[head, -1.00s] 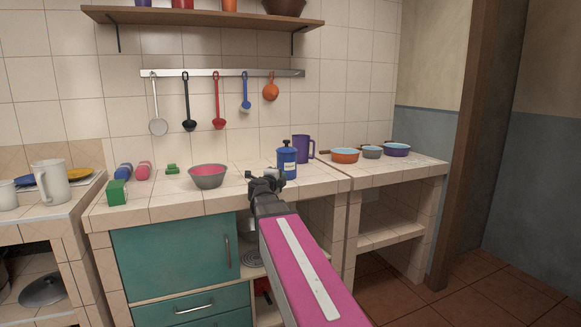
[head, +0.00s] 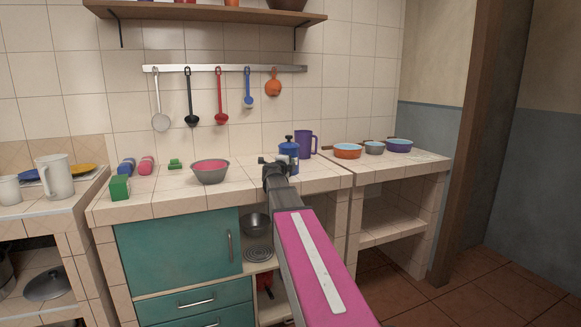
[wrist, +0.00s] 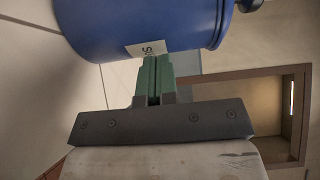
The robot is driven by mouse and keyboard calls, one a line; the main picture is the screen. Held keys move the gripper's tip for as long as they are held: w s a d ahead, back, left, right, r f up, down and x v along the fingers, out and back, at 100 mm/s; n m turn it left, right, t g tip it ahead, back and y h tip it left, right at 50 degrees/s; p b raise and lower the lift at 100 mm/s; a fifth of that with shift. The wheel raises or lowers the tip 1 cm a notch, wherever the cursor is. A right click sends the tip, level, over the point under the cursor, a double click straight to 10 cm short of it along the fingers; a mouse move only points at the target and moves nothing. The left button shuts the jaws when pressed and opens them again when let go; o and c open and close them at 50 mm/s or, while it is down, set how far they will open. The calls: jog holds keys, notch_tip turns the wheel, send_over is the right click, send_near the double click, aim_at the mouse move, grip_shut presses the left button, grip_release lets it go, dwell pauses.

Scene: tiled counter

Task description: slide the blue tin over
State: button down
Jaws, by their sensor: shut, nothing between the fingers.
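The blue tin (head: 289,149) stands upright on the tiled counter and has a dark knob on top. My gripper (head: 270,161) is in front of it and hides part of its lower body. In the wrist view the tin (wrist: 135,22) fills the top, with a white label on its side. My gripper's green fingers (wrist: 154,78) are together and empty, with their tips at the tin's side by the label. I cannot tell for certain whether they touch it.
A purple mug (head: 304,144) stands just behind the tin. A grey bowl with a pink inside (head: 210,172) is to the left. Pans (head: 347,151) stand on the right counter. A green block (head: 119,188) is at the far left. Tiles between bowl and tin are clear.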

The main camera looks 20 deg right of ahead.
jog(key=shift+w, duration=0.35)
jog(key=w, duration=1.8)
jog(key=shift+w+a, duration=0.25)
jog(key=shift+w, duration=0.15)
jog(key=shift+s, duration=0.3)
jog(key=shift+s, duration=0.1)
